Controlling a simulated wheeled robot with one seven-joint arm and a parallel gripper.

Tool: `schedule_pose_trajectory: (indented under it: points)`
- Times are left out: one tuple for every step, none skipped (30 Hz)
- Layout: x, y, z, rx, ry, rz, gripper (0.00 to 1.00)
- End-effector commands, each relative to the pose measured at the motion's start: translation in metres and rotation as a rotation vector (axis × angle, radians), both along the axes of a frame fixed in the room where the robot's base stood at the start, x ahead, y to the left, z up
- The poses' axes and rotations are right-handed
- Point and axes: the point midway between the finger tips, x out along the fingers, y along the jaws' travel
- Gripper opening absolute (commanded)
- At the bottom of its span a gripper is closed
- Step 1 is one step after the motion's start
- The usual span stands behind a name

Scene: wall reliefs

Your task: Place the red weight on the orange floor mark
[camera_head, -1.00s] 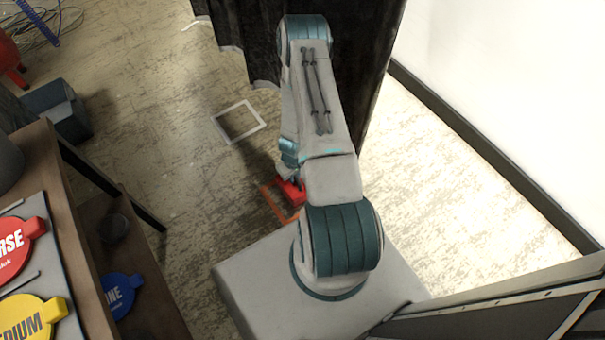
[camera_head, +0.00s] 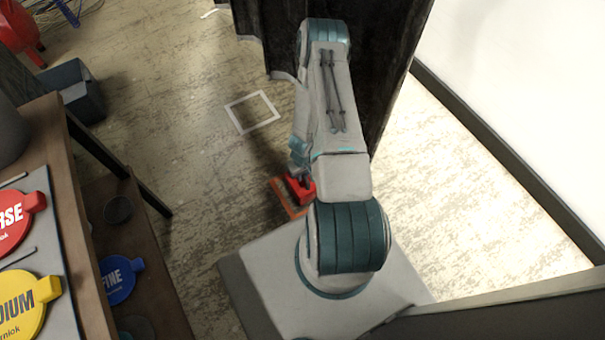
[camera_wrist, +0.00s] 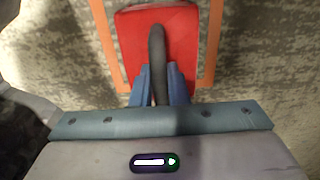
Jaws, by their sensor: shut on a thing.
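The red weight (camera_head: 300,187) has a dark looped handle, seen in the wrist view, where its red body (camera_wrist: 183,45) fills the top middle. My gripper (camera_wrist: 160,88) is shut on the handle with its blue fingers on either side. The orange floor mark (camera_head: 279,192) is an outline on the floor. In the wrist view its orange strips (camera_wrist: 212,45) run along both sides of the weight, so the weight appears between them. I cannot tell whether the weight touches the floor. My arm hides part of the mark and the weight in the head view.
A white square outline (camera_head: 252,111) lies on the floor farther off. A wooden shelf (camera_head: 60,170) with coloured discs stands at the left, a dark bin (camera_head: 76,92) behind it. A dark curtain (camera_head: 385,60) hangs behind my arm. Open floor lies at the right.

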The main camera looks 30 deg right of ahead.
Motion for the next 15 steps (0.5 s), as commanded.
schedule_pose_trajectory:
  points:
    - [0.0006,-0.0001,-0.0013,-0.001,-0.001,0.000,0.00]
    - [0.0006,-0.0001,-0.0024,-0.001,-0.001,0.000,0.00]
    - [0.0000,0.0001,-0.0027,0.000,0.000,0.000,0.20]
    - [0.0000,0.0001,-0.0022,0.000,0.000,0.000,0.28]
    - [-0.0001,0.0001,-0.0022,0.000,0.000,0.000,0.36]
    - [-0.0001,0.0001,-0.0022,0.000,0.000,0.000,0.36]
    - [-0.0001,0.0001,-0.0022,0.000,0.000,0.000,0.36]
    - [0.0000,0.0001,-0.0022,0.000,0.000,0.000,0.36]
    - [-0.0001,0.0001,-0.0022,0.000,0.000,0.000,0.36]
    - [-0.0001,0.0002,-0.0022,0.000,0.000,0.000,0.36]
    - [-0.0001,0.0002,-0.0022,0.000,0.000,0.000,0.36]
    - [0.0000,0.0002,-0.0021,0.000,0.000,0.000,0.36]
    - [0.0000,0.0002,-0.0018,0.000,0.000,0.001,0.36]
    - [0.0000,0.0002,-0.0012,0.000,0.000,0.001,0.36]
    - [0.0000,0.0002,0.0004,0.000,0.000,0.001,0.36]
